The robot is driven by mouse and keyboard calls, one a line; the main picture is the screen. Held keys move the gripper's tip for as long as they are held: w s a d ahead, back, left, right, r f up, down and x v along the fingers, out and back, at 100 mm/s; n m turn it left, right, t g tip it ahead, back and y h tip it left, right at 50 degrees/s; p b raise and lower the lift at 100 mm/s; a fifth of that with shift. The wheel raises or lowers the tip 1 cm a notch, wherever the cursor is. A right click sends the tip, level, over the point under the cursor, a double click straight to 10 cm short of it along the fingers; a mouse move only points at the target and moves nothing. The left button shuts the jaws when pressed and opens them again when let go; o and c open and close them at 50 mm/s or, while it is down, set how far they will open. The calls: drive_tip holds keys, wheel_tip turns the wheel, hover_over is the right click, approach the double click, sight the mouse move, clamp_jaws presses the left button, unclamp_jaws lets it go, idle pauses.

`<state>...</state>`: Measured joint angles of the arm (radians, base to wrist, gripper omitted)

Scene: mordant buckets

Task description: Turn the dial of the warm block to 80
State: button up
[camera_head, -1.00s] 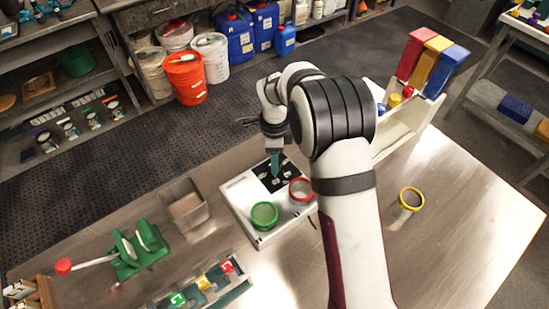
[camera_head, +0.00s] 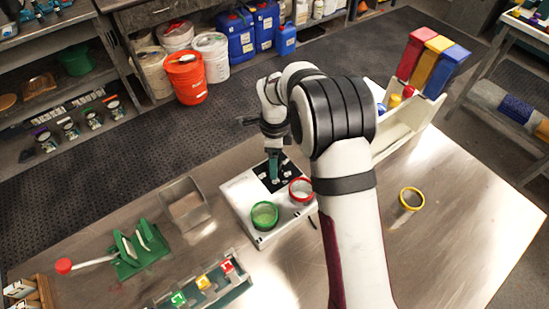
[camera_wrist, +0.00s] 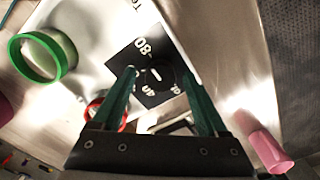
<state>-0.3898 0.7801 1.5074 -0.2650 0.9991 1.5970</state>
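The warm block (camera_head: 238,195) is a white box on the metal table, with a black dial panel on top. In the wrist view, the panel shows the dial (camera_wrist: 156,76) as a dark round knob with a short white mark, with printed 80 and 40 near it. Which number the mark points to is not clear. My gripper (camera_wrist: 160,76) has its two green fingers apart, one on each side of the dial; I cannot tell whether they touch it. In the head view my gripper (camera_head: 274,178) is over the panel and partly hides it.
A green-rimmed cup (camera_head: 264,214) and a red-rimmed cup (camera_head: 301,189) sit on the block near my gripper. A metal bin (camera_head: 186,205) and a green press (camera_head: 138,250) stand to the left. A yellow-rimmed cup (camera_head: 411,198) stands right, on clear table.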

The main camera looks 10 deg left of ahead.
drive_tip(key=shift+r, duration=0.1)
wheel_tip(320, 180, up, 16)
drive_tip(key=shift+f, duration=0.2)
drive_tip(key=s+d+r+n+y, duration=0.1)
drive_tip(key=s+d+r+n, duration=0.15)
drive_tip(key=s+d, duration=0.35)
drive_tip(key=s+d+r+n, duration=0.2)
drive_tip(key=s+d+n, duration=0.15)
drive_tip(key=s, duration=0.45)
drive_tip(key=s+d+f+n, duration=0.2)
drive_tip(key=s, duration=0.6)
drive_tip(key=s+d+f+n, duration=0.2)
drive_tip(key=s+f+n, duration=0.1)
drive_tip(key=s, duration=0.5)
drive_tip(key=shift+d+y, duration=0.35)
drive_tip(key=shift+y, duration=0.05)
